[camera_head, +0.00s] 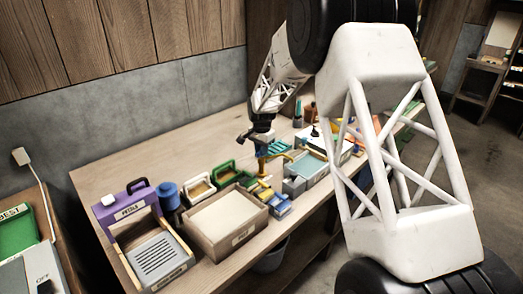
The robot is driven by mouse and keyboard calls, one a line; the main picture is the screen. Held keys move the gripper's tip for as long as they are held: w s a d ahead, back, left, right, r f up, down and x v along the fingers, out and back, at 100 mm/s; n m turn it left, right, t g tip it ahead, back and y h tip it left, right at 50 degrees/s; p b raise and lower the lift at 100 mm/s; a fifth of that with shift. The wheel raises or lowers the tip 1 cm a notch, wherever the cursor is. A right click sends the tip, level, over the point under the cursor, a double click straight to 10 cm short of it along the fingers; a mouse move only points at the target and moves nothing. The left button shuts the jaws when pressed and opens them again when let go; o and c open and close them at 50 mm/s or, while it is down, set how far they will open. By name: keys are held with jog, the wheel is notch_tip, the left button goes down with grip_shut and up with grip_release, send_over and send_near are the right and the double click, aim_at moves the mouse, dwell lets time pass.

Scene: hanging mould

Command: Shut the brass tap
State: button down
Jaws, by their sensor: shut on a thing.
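The brass tap (277,156) is a small yellow-gold shape near the middle of the workbench, directly under my gripper. Its spout reaches right toward a grey-blue basin. My gripper (261,142) is dark and points down onto the top of the tap from the end of my white arm. It is shut at the tap's top, which its jaws hide. The tap's handle is too small and covered to make out, so I cannot tell how far it is turned.
The grey-blue basin (313,164) stands right of the tap. A sand-filled wooden box (240,239), a purple-framed press (122,212), a blue canister (169,194) and green-handled trays (223,175) crowd the left and front. Bare bench (165,150) lies behind.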

jog(key=shift+r+m, duration=0.1)
jog(key=shift+m, duration=0.5)
jog(key=c, duration=1.1)
grip_release()
jog(key=shift+r, duration=0.1)
jog(key=shift+r, duration=3.75)
jog(key=shift+d+r, duration=0.1)
